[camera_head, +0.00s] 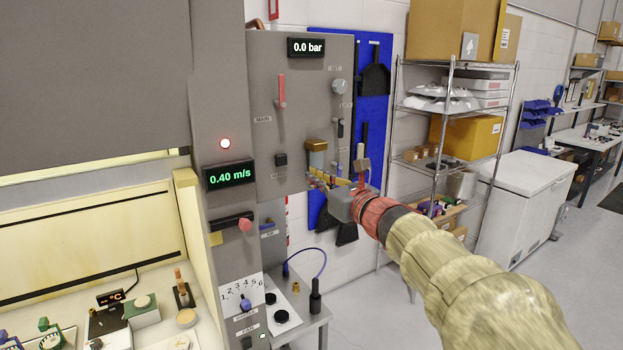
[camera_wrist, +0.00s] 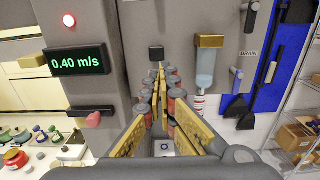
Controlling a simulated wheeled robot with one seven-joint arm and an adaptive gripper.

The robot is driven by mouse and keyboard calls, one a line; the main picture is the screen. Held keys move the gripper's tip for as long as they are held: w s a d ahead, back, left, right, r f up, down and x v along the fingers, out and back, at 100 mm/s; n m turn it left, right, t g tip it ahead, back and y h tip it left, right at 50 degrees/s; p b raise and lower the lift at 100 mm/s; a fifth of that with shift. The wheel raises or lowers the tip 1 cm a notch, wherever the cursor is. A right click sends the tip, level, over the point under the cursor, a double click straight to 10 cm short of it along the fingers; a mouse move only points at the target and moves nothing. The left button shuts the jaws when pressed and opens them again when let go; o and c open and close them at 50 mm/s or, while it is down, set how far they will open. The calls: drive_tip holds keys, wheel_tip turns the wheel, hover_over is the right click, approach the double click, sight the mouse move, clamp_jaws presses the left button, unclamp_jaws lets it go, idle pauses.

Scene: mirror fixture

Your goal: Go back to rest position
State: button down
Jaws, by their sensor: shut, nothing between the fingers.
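My gripper (camera_head: 322,183) is in front of the lower part of the grey control panel (camera_head: 318,100), at the end of my outstretched arm. In the wrist view its yellow fingers come together at the tips (camera_wrist: 158,76). They are shut and hold nothing. A small black knob (camera_wrist: 156,53) on the panel is just beyond the fingertips in that view. A filter with a brass-coloured top (camera_wrist: 210,41) and a clear bowl is to the right of the fingers. I cannot tell whether the fingers touch the panel.
The panel carries a red MAIN lever (camera_head: 281,91) and a display reading 0.0 bar (camera_head: 306,48). A display reading 0.40 m/s (camera_head: 229,174) is on the column at left. A wire shelf (camera_head: 400,120) and white chest (camera_head: 525,190) stand at right. Grey floor (camera_head: 590,260) is open there.

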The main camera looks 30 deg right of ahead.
drive_tip(key=s+d+f+m+g+h, duration=0.3)
drive_tip(key=d+f+m+h, duration=0.45)
drive_tip(key=m, duration=0.65)
drive_tip(key=s+d+f+m+g+b, duration=0.25)
drive_tip(key=s+f+m+g, duration=0.25)
drive_tip(key=s+f+m, duration=0.6)
drive_tip(key=s+a+f+m+g+y+b, duration=0.3)
drive_tip(key=s+a+f+m+g, duration=0.2)
drive_tip(key=s+a+f+m, duration=0.65)
drive_tip(key=s+a+f+y+b, duration=0.2)
drive_tip(key=a+f+b, duration=0.1)
drive_tip(key=a, duration=0.5)
drive_tip(key=s+a+f+y+b, duration=0.2)
drive_tip(key=s+a+f+b, duration=0.1)
drive_tip(key=a, duration=0.6)
drive_tip(key=shift+s+f+t, duration=0.2)
drive_tip(key=shift+f+t, duration=0.1)
drive_tip(key=shift+f, duration=0.25)
